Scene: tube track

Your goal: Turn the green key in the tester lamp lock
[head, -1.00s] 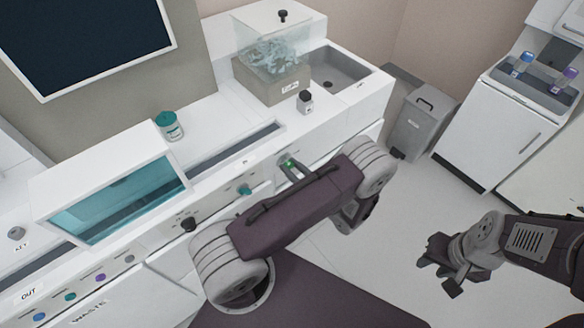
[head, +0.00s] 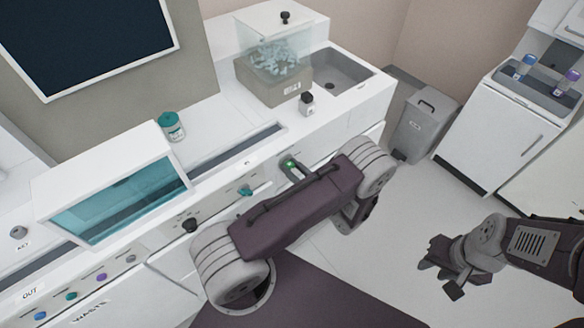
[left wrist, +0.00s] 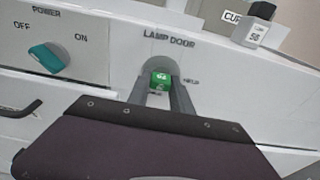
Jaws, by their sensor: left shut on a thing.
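The green key (left wrist: 161,78) sits in the lock below the LAMP DOOR label on the white front panel. It also shows as a small green spot in the head view (head: 289,163). My left gripper (left wrist: 160,90) is shut on the key, with one grey finger on each side of it. The key's lower part and the keyhole are hidden by the fingers and my wrist. In the head view my left gripper (head: 291,168) reaches the panel from the front. My right gripper (head: 440,278) is open and empty, low over the floor at the right.
A teal POWER knob (left wrist: 48,58) is left of the lock, between OFF and ON. A small dark-capped bottle (head: 306,103) stands on the counter above. A clear-topped box (head: 272,75) and a sink (head: 345,72) are behind. A grey bin (head: 424,125) stands right of the counter.

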